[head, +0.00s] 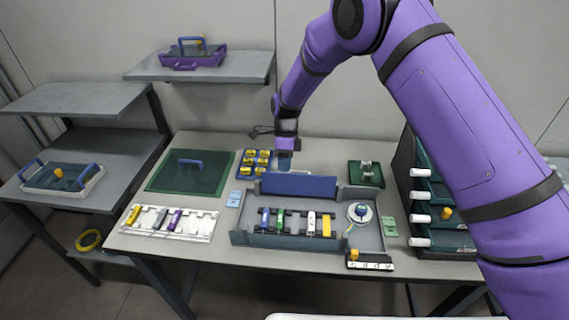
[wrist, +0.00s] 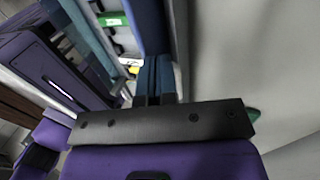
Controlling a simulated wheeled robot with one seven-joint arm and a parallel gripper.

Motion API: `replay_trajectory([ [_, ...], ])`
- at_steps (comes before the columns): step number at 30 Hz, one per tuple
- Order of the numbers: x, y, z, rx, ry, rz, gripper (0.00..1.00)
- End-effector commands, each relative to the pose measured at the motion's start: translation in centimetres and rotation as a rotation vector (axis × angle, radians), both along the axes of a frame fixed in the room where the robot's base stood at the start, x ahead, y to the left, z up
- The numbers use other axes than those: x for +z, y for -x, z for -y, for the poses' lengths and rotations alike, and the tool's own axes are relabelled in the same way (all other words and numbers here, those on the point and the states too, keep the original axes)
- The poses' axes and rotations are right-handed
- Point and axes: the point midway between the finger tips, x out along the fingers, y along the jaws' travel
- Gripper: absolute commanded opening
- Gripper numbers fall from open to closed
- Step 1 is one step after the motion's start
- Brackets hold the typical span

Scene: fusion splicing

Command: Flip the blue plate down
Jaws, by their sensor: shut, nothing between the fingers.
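The blue plate (head: 298,184) stands upright along the back edge of the grey splicing tray (head: 372,232). In the wrist view the plate (wrist: 150,28) shows nearly edge-on, just beyond the fingertips. My gripper (head: 285,165) is shut and empty, fingers pointing down, behind the plate near its left end. The shut fingers also show in the wrist view (wrist: 158,78). I cannot tell whether they touch the plate.
Inside the tray are blue, green, white and yellow connectors (head: 281,222) and a round white spool (head: 360,212). A blue bin of yellow parts (head: 254,162) stands close left of my gripper. A green mat (head: 190,172) lies further left, and a green rack (head: 440,205) stands right.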

Motion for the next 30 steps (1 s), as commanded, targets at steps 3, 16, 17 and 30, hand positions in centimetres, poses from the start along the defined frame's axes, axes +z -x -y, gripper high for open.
replay_trajectory([
  [3, 0.1, 0.2, 0.0, 0.001, 0.0, 0.018, 0.0],
  [16, 0.5, 2.9, -0.2, 0.005, 0.011, 0.25, 0.0],
  [17, 0.5, 3.2, -0.3, 0.006, 0.011, 0.277, 0.0],
  [30, -0.4, 6.9, -0.3, 0.007, 0.023, 0.633, 0.0],
])
